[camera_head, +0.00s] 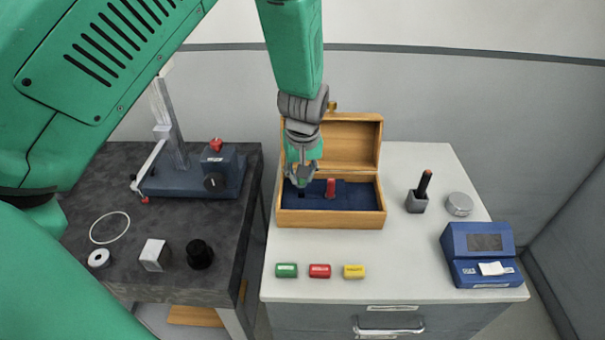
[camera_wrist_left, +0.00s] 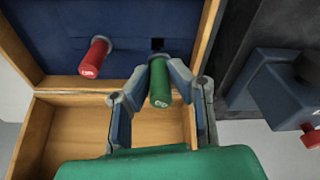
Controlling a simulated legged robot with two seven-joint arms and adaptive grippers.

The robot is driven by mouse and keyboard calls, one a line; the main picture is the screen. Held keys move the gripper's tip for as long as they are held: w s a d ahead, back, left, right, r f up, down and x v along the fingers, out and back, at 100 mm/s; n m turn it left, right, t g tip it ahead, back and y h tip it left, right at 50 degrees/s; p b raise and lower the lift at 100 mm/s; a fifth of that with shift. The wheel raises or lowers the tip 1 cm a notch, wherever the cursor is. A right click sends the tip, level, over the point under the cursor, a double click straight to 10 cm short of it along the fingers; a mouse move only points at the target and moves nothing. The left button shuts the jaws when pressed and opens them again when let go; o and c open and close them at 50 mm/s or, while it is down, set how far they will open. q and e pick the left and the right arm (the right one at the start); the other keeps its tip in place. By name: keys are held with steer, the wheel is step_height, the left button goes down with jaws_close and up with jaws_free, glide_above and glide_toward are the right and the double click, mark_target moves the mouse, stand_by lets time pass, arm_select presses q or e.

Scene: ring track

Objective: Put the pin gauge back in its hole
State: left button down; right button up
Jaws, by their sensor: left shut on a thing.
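The pin gauge has a green handle (camera_wrist_left: 160,88) and sits between the fingers of my left gripper (camera_wrist_left: 158,78), which is shut on it. In the head view my left gripper (camera_head: 300,178) points down over the left part of the open wooden box (camera_head: 330,220). The box has a dark blue insert (camera_wrist_left: 55,30). A dark square hole (camera_wrist_left: 157,44) shows in the insert, just beyond the gauge's tip end. Whether the tip touches the insert cannot be told. A red-handled pin gauge (camera_wrist_left: 95,58) stands in the insert, also in the head view (camera_head: 331,188). My right gripper is not in view.
Green (camera_head: 286,270), red (camera_head: 319,271) and yellow (camera_head: 354,271) blocks lie in front of the box. A pen holder (camera_head: 416,202), round tin (camera_head: 459,204) and blue device (camera_head: 482,255) stand right. A gauge stand (camera_head: 190,175) is on the dark table left. The raised lid (camera_head: 345,145) is behind.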

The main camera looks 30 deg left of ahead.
mark_target(301, 184)
arm_select(q)
steer(key=shift+f+b, duration=0.45)
steer(key=shift+f, duration=1.35)
steer(key=c, duration=1.4)
jaws_free()
steer(key=shift+r, duration=0.25)
step_height(301, 184, up, 11)
steer(key=s+d, duration=0.1)
steer(key=shift+d+r, duration=0.15)
